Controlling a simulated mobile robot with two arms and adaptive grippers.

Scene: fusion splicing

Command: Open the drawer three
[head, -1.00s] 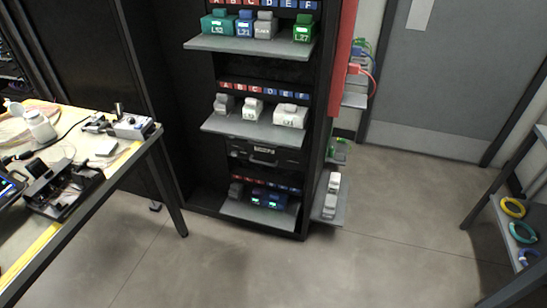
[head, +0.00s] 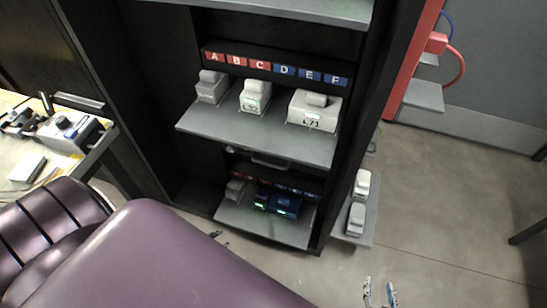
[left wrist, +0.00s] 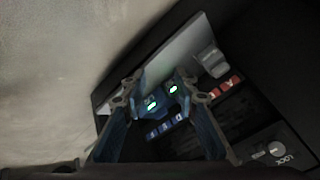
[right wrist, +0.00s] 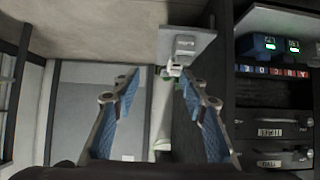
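The drawers are black fronts in the black cabinet. In the right wrist view, the drawer nearest the lower device shelf has a small label that seems to read THREE (right wrist: 270,132), with another labelled drawer (right wrist: 268,163) beside it. In the head view the drawers are mostly hidden under a shelf; only a handle (head: 270,160) shows.
A middle shelf (head: 250,135) with grey devices juts out above the drawers. A lower shelf (head: 290,230) holds blue devices with green displays. A side shelf (head: 362,225) holds white devices. A workbench (head: 100,150) stands left.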

